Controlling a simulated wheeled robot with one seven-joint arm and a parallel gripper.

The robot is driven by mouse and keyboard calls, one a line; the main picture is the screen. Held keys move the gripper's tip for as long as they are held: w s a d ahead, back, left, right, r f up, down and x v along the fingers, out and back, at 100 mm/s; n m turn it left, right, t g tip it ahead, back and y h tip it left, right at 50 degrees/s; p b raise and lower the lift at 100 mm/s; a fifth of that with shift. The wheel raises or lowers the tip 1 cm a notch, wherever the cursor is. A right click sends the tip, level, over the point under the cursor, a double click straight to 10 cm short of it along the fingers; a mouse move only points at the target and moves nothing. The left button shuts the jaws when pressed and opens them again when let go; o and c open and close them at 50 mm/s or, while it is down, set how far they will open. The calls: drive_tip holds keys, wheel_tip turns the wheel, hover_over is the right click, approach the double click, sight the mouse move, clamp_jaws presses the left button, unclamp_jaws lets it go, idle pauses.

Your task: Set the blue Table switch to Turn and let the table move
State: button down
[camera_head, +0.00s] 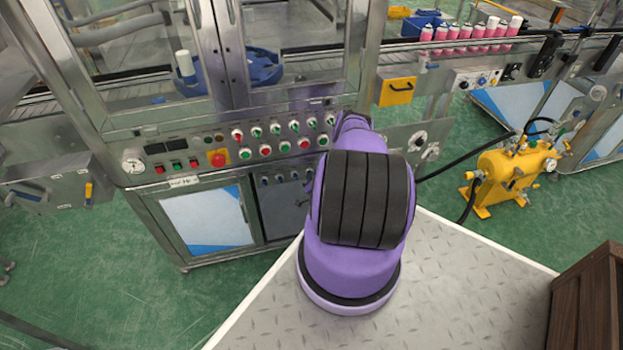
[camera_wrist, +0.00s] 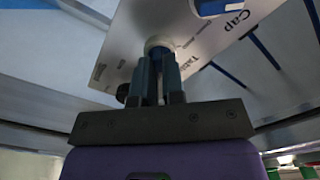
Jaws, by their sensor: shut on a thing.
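In the wrist view, my gripper (camera_wrist: 158,70) reaches up to a metal label plate (camera_wrist: 125,45) and is shut on the blue Table switch (camera_wrist: 152,76), just below its pale round collar (camera_wrist: 158,43). The word "Table" is printed beside the collar, with small position words around it that I cannot read surely. The fingers cover most of the switch, so its setting cannot be told. In the head view, my purple arm hides my gripper and this switch.
A "Cap" label and a blue part sit near the held switch. In the head view, the control panel (camera_head: 217,140) carries several knobs and buttons, with a red emergency stop (camera_head: 218,159). A blue rotary table (camera_head: 258,67) stands behind the glass. A yellow pump unit (camera_head: 512,172) stands right.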

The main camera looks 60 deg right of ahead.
drive_tip(key=shift+a, duration=0.1)
idle(0.4)
drive_tip(key=c, duration=1.2)
unclamp_jaws()
drive_tip(key=v, duration=1)
drive_tip(key=shift+s+a, duration=0.25)
drive_tip(key=shift+s, duration=0.05)
idle(0.5)
